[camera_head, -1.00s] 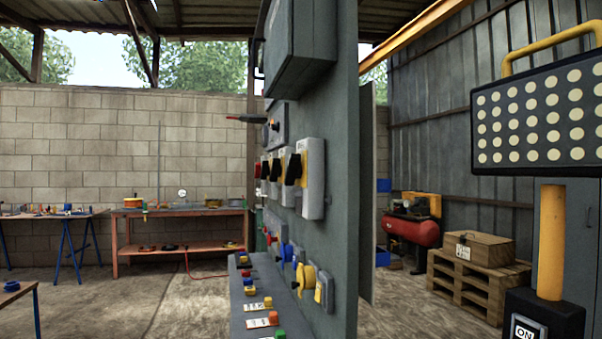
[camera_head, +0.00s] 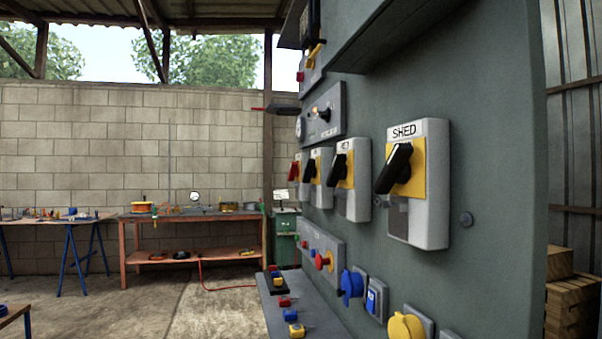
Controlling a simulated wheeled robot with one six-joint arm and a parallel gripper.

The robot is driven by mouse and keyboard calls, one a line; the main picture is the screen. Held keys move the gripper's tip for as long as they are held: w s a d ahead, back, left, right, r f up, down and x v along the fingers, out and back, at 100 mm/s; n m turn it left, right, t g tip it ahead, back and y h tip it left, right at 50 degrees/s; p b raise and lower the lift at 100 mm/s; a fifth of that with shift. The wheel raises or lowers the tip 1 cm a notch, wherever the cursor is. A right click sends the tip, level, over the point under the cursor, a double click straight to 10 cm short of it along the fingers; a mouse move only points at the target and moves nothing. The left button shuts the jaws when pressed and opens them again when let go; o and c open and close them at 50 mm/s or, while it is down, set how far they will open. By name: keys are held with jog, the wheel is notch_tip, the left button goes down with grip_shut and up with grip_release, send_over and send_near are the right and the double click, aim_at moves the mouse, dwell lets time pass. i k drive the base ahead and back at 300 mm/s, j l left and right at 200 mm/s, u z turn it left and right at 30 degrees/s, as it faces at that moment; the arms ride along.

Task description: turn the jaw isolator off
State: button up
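A row of isolators is on the grey panel (camera_head: 490,170), seen at a steep angle. The nearest, a white box with a yellow plate and a tilted black handle, is labelled SHED (camera_head: 430,210). Beyond it are a second isolator with a black handle (camera_head: 361,200), a third with a black handle (camera_head: 325,190), and a farther one with a red handle (camera_head: 297,170). The labels on these three are too small or too angled to read, so I cannot tell which is the jaw isolator. My gripper is not in view.
Below are a red knob (camera_head: 321,261), blue socket (camera_head: 350,286) and yellow socket (camera_head: 407,326). A grey ledge (camera_head: 330,325) holds several coloured padlock-like items. A dark bar with a red end (camera_head: 280,109) juts leftward. Open floor (camera_head: 190,305) lies left, before a workbench (camera_head: 190,216).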

aim_at(310, 169)
jog(key=i+j+z, duration=0.1)
jog(key=i+j, duration=0.25)
jog(key=i+j+z, duration=0.1)
jog(key=i+j, duration=0.25)
jog(key=j, duration=0.15)
jog(key=i+j+z, duration=0.1)
jog(key=i+j, duration=0.2)
jog(key=j, duration=0.2)
